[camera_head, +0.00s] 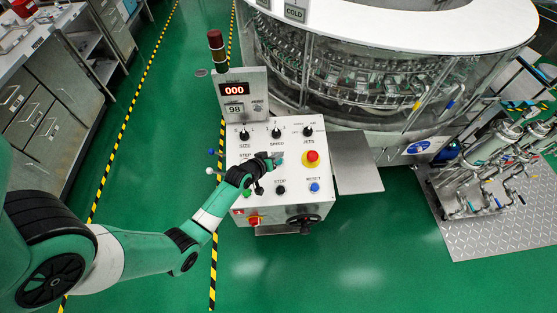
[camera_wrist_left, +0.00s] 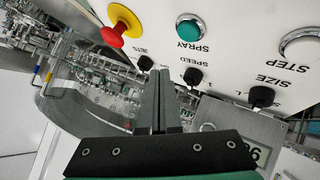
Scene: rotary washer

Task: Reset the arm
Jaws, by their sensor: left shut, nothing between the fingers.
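My left arm comes in from the left of the head view, and my left gripper (camera_head: 270,164) is over the middle of the white control panel (camera_head: 295,206). In the left wrist view the gripper's two fingers (camera_wrist_left: 161,75) are together with nothing between them. The green SPRAY button (camera_wrist_left: 189,27) is ahead of the fingertips and apart from them in that picture; the gap in depth is hard to tell. The SPEED (camera_wrist_left: 193,76) and SIZE (camera_wrist_left: 261,97) knobs are to the right of the fingers. My right gripper is in neither view.
A red emergency stop (camera_head: 312,156) on a yellow base, a blue RESET button (camera_head: 314,187) and a black STOP button (camera_head: 280,189) are on the panel. A display post (camera_head: 243,94) rises behind it. The rotary washer (camera_head: 350,75) stands beyond. Green floor is clear in front.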

